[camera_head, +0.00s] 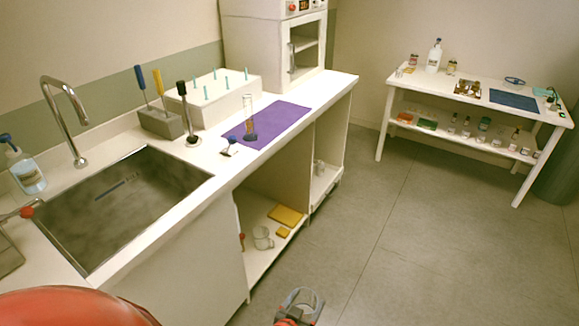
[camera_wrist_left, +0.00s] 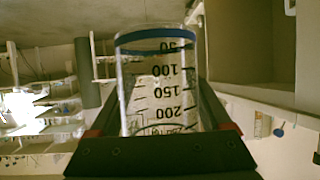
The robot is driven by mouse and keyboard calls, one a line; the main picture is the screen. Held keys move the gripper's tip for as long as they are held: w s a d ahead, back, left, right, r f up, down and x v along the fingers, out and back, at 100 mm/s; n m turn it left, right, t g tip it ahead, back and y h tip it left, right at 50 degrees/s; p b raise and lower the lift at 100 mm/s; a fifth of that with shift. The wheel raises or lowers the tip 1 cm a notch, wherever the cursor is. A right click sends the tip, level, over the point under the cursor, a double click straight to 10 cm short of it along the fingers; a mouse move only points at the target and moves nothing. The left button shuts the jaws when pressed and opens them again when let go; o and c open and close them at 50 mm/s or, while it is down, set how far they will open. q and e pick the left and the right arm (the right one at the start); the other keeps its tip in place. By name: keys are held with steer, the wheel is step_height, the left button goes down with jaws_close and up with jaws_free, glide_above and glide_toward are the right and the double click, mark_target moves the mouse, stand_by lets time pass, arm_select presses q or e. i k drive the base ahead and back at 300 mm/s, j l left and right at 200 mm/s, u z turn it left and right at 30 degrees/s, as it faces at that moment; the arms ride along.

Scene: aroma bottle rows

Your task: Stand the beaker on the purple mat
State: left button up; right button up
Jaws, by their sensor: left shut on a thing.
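The purple mat (camera_head: 283,118) lies on the counter to the right of the sink. A tall clear cylinder with a dark base (camera_head: 249,125) stands on its left part. My left gripper (camera_head: 297,312) is at the bottom edge of the head view, low over the floor in front of the counter. It is shut on the clear glass beaker (camera_head: 303,297). The left wrist view shows the beaker (camera_wrist_left: 160,85) between the fingers, with dark volume marks and a blue band; its digits read upside down there. My right gripper is not in view.
The sink (camera_head: 135,200) and a tool block (camera_head: 160,122) are left of the mat. A white rack box (camera_head: 215,98) stands behind it. A small blue-topped item (camera_head: 229,148) is near the mat's front-left corner. The mat's right part is bare. Another glass vessel (camera_head: 262,238) sits on the shelf below.

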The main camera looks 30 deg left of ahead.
mark_target(277, 115)
steer(key=i+l+u, duration=0.15)
steer(key=i+u, duration=0.35)
steer(key=i+l+u, duration=0.8)
steer(key=u, duration=0.15)
steer(key=i+l+u, duration=0.25)
steer(key=l+u, duration=0.2)
steer(key=l, duration=0.25)
